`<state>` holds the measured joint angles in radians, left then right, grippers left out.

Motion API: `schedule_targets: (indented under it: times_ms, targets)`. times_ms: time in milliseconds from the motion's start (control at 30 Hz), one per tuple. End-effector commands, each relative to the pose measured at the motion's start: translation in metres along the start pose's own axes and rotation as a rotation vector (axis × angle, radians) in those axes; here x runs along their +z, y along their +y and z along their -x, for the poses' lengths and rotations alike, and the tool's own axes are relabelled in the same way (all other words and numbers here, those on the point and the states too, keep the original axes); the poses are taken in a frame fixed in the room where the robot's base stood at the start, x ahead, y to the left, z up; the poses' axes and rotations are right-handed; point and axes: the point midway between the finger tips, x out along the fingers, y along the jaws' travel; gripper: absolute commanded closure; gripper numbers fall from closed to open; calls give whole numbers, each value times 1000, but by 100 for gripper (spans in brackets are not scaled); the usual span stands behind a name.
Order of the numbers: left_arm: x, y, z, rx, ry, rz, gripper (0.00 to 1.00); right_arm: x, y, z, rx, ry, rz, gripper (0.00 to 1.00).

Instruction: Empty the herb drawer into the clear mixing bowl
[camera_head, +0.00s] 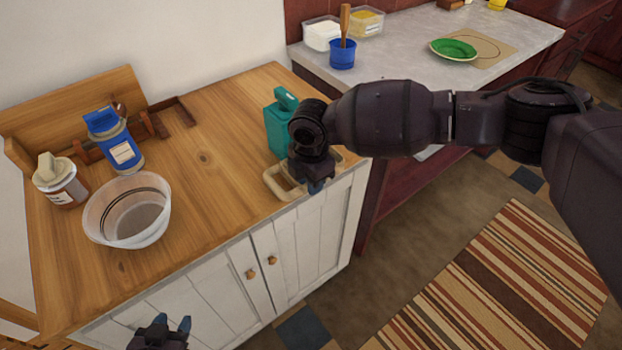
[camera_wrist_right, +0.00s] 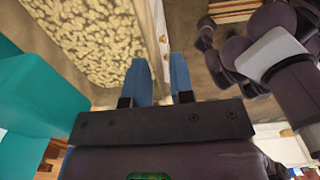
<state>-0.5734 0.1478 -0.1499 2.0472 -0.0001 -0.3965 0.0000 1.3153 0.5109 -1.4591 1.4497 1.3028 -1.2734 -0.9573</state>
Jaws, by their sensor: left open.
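The clear mixing bowl (camera_head: 128,210) stands upright on the wooden counter at the left and looks empty. A small pale wooden tray, seemingly the herb drawer (camera_head: 277,186), lies at the counter's right front edge, partly hidden by my right gripper (camera_head: 317,186). In the right wrist view, the drawer (camera_wrist_right: 146,25) holds speckled, pale yellow-green contents (camera_wrist_right: 85,35). My right gripper's blue fingers (camera_wrist_right: 158,85) are a little apart at the drawer's edge; I cannot tell whether they touch its wall. My left gripper (camera_head: 165,328) is open and empty, low in front of the cabinet.
A teal container (camera_head: 276,128) stands right behind the drawer, close to my right gripper. A blue-labelled jar (camera_head: 118,150) and a brown jar (camera_head: 62,183) stand near the bowl. The counter (camera_head: 205,165) between bowl and drawer is clear. A grey worktop (camera_head: 400,55) lies beyond.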

Motion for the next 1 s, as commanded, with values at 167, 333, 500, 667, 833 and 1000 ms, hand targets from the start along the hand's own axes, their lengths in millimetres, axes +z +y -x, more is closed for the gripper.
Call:
schedule_targets:
  times_ms: [167,333,500,667,833,1000]
  targets:
    - [0,0,0,0,1,0,57,0,0,0,0,0,0,100]
    - [0,0,0,0,1,0,57,0,0,0,1,0,0,100]
    - [-5,0,1,-1,7,0,57,0,-3,2,1,-1,0,100]
    - [-10,-1,3,-1,14,0,57,0,-8,3,2,-2,1,100]
    - [-16,-2,5,-2,21,0,57,0,-13,3,2,-2,0,100]
    - [-21,-2,6,-3,28,1,57,0,-18,4,2,-2,0,100]
